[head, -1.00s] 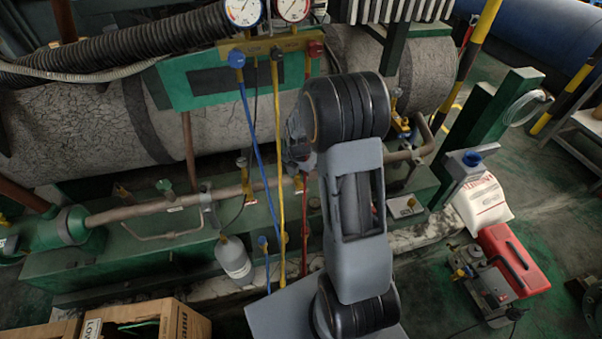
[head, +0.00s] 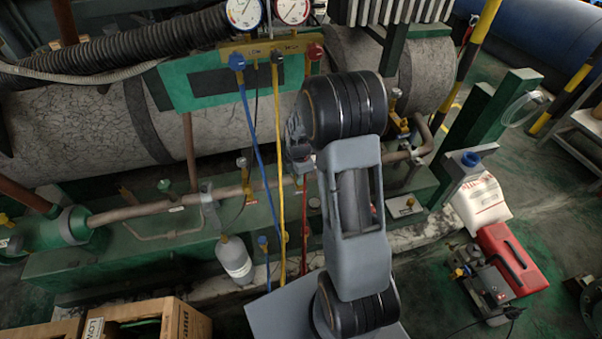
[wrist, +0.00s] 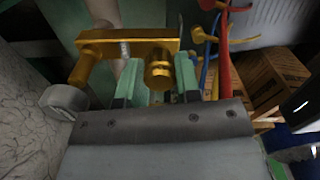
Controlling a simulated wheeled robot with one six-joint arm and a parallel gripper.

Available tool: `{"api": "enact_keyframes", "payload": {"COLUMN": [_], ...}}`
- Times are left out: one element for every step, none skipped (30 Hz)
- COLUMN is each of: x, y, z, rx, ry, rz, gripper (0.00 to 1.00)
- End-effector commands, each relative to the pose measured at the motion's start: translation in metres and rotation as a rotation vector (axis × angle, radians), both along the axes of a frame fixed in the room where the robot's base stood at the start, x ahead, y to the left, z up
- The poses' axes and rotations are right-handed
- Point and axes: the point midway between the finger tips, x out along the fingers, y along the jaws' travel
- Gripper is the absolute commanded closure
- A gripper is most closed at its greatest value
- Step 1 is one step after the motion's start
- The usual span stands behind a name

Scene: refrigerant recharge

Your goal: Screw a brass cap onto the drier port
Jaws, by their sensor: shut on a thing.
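In the wrist view, my gripper (wrist: 157,84) has its two green-lined fingers on either side of a short round brass piece, which I take to be the brass cap (wrist: 158,72). The fingers are shut on it. A brass bar-shaped fitting (wrist: 125,46) lies just beyond and to the left, overlapping the cap in the picture. I cannot tell whether the cap touches it. Which part is the drier port is not clear. In the head view, my arm hides the fingers and the cap.
A blue hose (head: 252,140), a yellow hose (head: 279,170) and a red hose (head: 304,225) hang left of my arm below the gauge manifold (head: 262,49). Cardboard boxes (head: 165,318) stand at lower left; a red-topped pump (head: 510,260) stands at right.

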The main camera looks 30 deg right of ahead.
Motion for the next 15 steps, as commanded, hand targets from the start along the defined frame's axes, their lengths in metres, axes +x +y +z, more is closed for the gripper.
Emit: {"api": "enact_keyframes", "payload": {"x": [-0.0005, -0.0005, -0.0006, -0.0006, -0.0006, -0.0006, -0.0006, -0.0006, -0.0007, -0.0007, -0.0008, -0.0009, -0.0010, -0.0010, -0.0011], "y": [0.0000, 0.0000, 0.0000, 0.0000, 0.0000, 0.0000, 0.0000, 0.0000, 0.0000, 0.0000, 0.0000, 0.0000, 0.0001, 0.0000, 0.0001], "z": [-0.0009, -0.0010, -0.0011, -0.0011, -0.0012, -0.0012, -0.0012, -0.0012, -0.0011, -0.0010, -0.0009, -0.0008, -0.0008, -0.0009, -0.0010], "rx": [0.000, 0.000, 0.000, 0.000, 0.000, 0.000, 0.000, 0.000, 0.000, 0.000, 0.000, 0.000, 0.000, 0.000, 0.000], "ry": [0.002, 0.002, 0.002, 0.002, 0.002, 0.002, 0.002, 0.002, 0.002, 0.002, 0.003, 0.003, 0.003, 0.003, 0.003], "rz": [-0.009, -0.011, -0.012, -0.011, -0.011, -0.010, -0.010, -0.011, -0.019, -0.034, -0.058, -0.100, -0.134, -0.167, -0.208], "gripper": [0.92, 0.92, 0.92, 0.92, 0.92, 0.92, 0.92, 0.92, 0.92, 0.92, 0.92, 0.92, 0.92, 0.92, 0.92]}}
